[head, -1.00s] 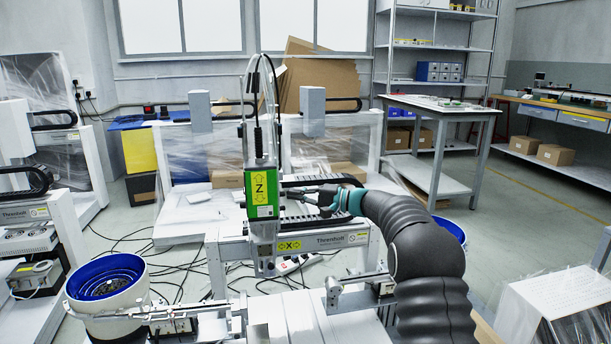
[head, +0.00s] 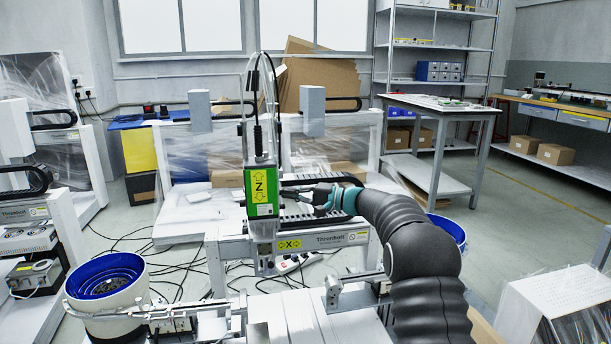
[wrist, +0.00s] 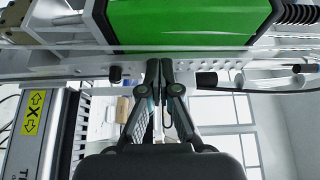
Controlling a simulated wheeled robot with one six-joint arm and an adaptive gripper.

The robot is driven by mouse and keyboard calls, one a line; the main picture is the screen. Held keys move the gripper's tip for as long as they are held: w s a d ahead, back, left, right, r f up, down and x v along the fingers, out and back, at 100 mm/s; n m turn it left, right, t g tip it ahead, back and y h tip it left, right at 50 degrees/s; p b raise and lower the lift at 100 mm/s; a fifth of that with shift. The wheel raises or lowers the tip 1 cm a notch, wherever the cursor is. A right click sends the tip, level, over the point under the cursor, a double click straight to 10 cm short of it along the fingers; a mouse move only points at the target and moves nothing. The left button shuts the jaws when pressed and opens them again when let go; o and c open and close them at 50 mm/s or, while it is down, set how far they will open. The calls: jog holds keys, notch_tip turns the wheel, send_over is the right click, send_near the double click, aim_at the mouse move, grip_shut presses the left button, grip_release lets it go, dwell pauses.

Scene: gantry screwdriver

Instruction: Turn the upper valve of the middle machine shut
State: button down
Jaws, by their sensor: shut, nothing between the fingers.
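The middle machine is a gantry with a green Z unit (head: 261,190) on a cross beam marked X (head: 290,244). My gripper (head: 291,195) is at the right side of the Z unit, pointing left. In the wrist view my gripper (wrist: 160,66) is shut and empty, its tips at a pale perforated rail below the green housing (wrist: 185,22). A small black knob (wrist: 115,74) is left of the tips and a black cylindrical part (wrist: 207,79) is right of them. I cannot tell which part is the upper valve, or whether the tips touch anything.
A blue-lined bowl feeder (head: 105,285) stands at front left. Another machine (head: 28,205) is at the left. A steel table (head: 440,102) is behind at right. Cables lie on the floor, and a wrapped box (head: 560,305) is at front right.

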jog(key=shift+f+b, duration=0.25)
jog(key=shift+b, duration=0.2)
jog(key=shift+f, duration=0.6)
dwell(0.4)
jog(key=shift+s, duration=0.15)
jog(key=d, duration=0.6)
jog(key=shift+w+p, duration=0.35)
jog(key=shift+w, duration=0.05)
dwell(0.4)
